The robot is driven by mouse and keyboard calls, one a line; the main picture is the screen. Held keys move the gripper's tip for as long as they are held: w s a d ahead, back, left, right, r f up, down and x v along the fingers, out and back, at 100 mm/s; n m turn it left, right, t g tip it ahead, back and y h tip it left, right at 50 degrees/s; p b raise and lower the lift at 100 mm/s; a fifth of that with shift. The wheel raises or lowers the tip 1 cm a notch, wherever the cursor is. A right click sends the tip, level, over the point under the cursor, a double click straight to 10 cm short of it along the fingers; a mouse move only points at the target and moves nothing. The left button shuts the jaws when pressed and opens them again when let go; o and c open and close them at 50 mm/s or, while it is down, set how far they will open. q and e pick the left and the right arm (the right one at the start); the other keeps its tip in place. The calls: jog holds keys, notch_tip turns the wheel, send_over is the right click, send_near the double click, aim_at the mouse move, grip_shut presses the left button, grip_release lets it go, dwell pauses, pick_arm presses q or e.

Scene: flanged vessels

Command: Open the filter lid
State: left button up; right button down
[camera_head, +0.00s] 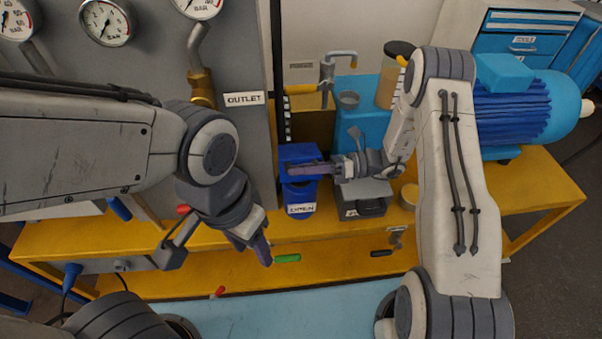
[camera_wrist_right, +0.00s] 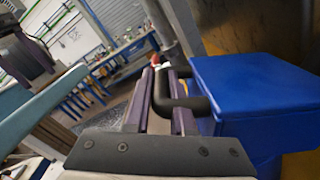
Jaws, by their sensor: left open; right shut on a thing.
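A blue box with a lid (camera_head: 299,153) stands on the yellow bench, with a white label on its front. The lid's blue side fills the right of the right wrist view (camera_wrist_right: 255,90). A black bar handle (camera_wrist_right: 161,88) sticks out from it. My right gripper (camera_head: 297,170) reaches in from the right, over the blue box. It is shut on the black handle, which lies between its purple fingers in the wrist view. I cannot tell whether the lid is raised. My left gripper (camera_head: 262,250) is open and empty, lower and left of the box, over the bench's front.
A grey box (camera_head: 365,194) with a label stands just right of the blue box, under my right arm. The grey panel with gauges and an OUTLET label (camera_head: 243,99) rises at left. A blue motor (camera_head: 520,108) is at right.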

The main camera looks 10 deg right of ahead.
aim_at(300, 156)
jog(key=shift+w+r+m+p, duration=0.5)
jog(key=shift+w+r, duration=0.55)
jog(key=shift+w, duration=0.2)
jog(key=c, duration=0.8)
grip_release()
jog(key=shift+o, duration=0.2)
jog(key=shift+d, duration=0.1)
jog(key=d+b, duration=0.2)
jog(key=d, duration=0.8)
jog(key=shift+d, duration=0.15)
